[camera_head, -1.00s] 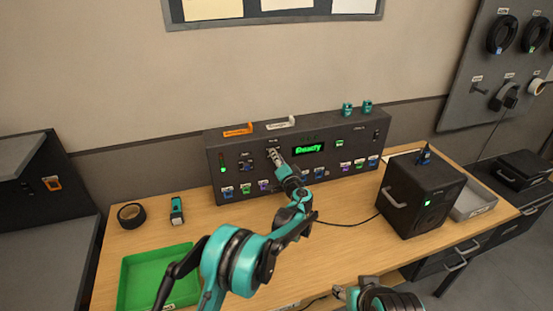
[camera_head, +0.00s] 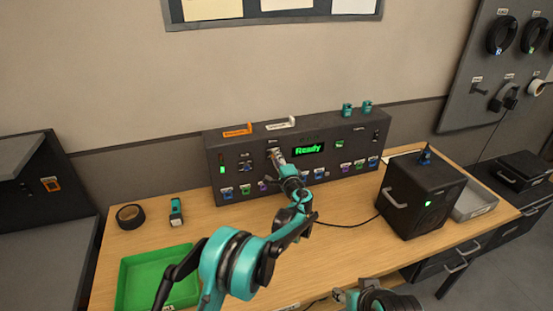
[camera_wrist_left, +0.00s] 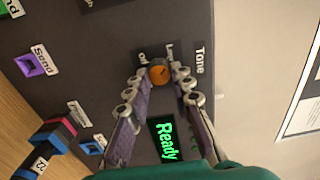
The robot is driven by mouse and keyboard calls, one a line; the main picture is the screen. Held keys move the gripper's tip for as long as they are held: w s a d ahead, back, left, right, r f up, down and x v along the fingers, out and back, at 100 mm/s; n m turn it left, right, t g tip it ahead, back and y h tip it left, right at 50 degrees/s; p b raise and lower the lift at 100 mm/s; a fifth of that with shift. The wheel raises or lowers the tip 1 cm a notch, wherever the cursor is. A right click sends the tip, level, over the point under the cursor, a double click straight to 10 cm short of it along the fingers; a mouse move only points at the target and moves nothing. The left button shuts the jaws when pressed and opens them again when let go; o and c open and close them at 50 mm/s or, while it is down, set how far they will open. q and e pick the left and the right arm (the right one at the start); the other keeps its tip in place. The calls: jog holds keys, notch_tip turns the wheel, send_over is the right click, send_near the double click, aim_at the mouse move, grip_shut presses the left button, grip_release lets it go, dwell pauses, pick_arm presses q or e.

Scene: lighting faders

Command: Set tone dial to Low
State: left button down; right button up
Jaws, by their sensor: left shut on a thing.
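The control panel (camera_head: 235,160) stands at the back of the wooden desk, with a green "Ready" display (camera_head: 308,150). The tone dial (camera_wrist_left: 159,73) is a small orange knob beside the "Tone" label (camera_wrist_left: 199,61) in the left wrist view. Small position labels sit near it, partly hidden by the fingers; its exact setting is hard to read. My left gripper (camera_wrist_left: 160,80) is shut on the dial, a finger on either side. In the head view this gripper (camera_head: 274,155) covers the dial. My right gripper (camera_head: 340,296) is low at the bottom edge, its jaws unclear.
A black speaker box (camera_head: 420,195) stands right of the panel, with a grey tray (camera_head: 475,203) beside it. A green tray (camera_head: 150,280), black tape roll (camera_head: 130,215) and small teal device (camera_head: 176,212) are at the left. Several coloured plugs line the panel's lower front.

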dwell(0.4)
pick_arm(q)
jog(key=c, duration=1.3)
grip_release()
jog(key=shift+s, duration=0.1)
jog(key=v, duration=1.2)
